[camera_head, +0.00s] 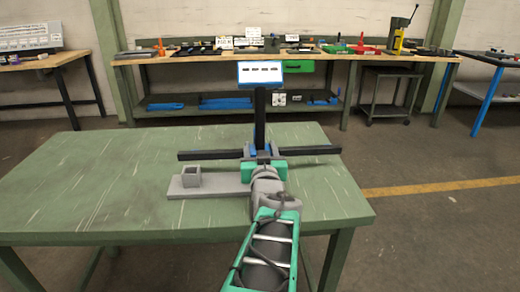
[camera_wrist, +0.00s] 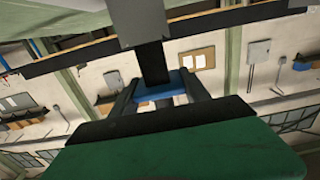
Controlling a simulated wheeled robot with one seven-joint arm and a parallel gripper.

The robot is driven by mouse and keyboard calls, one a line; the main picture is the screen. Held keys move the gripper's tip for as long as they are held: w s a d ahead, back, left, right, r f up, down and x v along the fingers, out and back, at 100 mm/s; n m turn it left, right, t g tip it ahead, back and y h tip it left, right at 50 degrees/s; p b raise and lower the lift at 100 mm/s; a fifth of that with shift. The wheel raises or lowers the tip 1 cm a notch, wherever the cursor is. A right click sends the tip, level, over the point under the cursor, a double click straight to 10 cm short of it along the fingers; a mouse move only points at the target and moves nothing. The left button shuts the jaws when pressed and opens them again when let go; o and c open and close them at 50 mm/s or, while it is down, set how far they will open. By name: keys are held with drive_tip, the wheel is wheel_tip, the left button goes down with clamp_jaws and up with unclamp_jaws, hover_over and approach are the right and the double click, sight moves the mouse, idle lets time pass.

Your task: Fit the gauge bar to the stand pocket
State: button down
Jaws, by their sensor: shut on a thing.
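My gripper (camera_head: 263,158), with green sides, is over the right part of the grey stand and shut on a blue piece (camera_head: 262,148). In the wrist view the blue piece (camera_wrist: 160,92) sits between the dark fingers. A dark upright bar (camera_head: 260,115) rises from it. A long dark crossbar (camera_head: 208,154) runs left and right behind my gripper. I cannot tell how these dark parts join, or which is the gauge bar. The stand's grey base (camera_head: 222,190) lies on the table with a square open pocket (camera_head: 191,177) at its left; the pocket looks empty and apart from my gripper.
The green table (camera_head: 110,185) is clear left of the stand. A workbench (camera_head: 170,58) with tools stands at the back wall. A grey block (camera_wrist: 148,20) covers part of the crossbar in the wrist view.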

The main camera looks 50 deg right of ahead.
drive_tip(key=shift+f+b, duration=1.3)
drive_tip(key=shift+b, duration=0.55)
drive_tip(key=shift+r, duration=0.1)
drive_tip(key=shift+r+p, duration=0.65)
drive_tip(key=shift+r, duration=1.15)
drive_tip(key=shift+b, duration=1.25)
idle(0.8)
drive_tip(key=shift+f+b, duration=1.95)
